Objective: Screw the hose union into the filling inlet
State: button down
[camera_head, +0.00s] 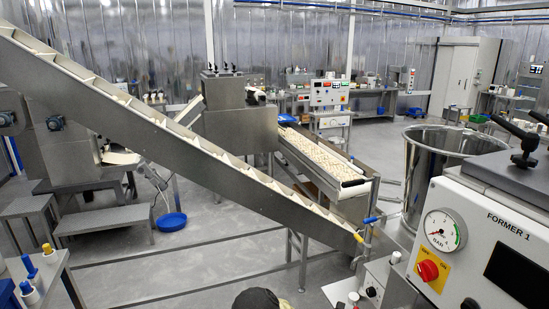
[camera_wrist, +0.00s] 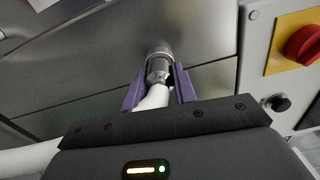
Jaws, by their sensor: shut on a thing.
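In the wrist view, my gripper (camera_wrist: 157,92) has its two purple fingers on either side of the hose union (camera_wrist: 157,72), a metal fitting on the end of a white hose (camera_wrist: 153,98). The gripper is shut on it. The union's far end meets the filling inlet (camera_wrist: 159,50), a round metal port on a steel panel. The two look in line and touching; whether the thread is engaged cannot be told. The hose runs under the gripper body and out at the lower left. In the head view, the gripper, union and inlet cannot be made out.
The red knob (camera_wrist: 305,44) on its yellow plate and a black knob (camera_wrist: 278,103) sit on a control box right of the gripper. The head view shows the Former 1 machine (camera_head: 480,235), a steel hopper (camera_head: 440,165) and an inclined conveyor (camera_head: 180,140).

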jog(key=m, duration=1)
jog(key=shift+p, duration=0.4)
jog(key=shift+m, duration=0.3)
jog(key=m, duration=0.3)
jog(key=shift+m, duration=0.4)
jog(key=m+p, duration=0.1)
jog(key=m, duration=0.4)
jog(key=shift+r, duration=0.1)
jog(key=shift+m+p, duration=0.5)
jog(key=shift+m, duration=0.8)
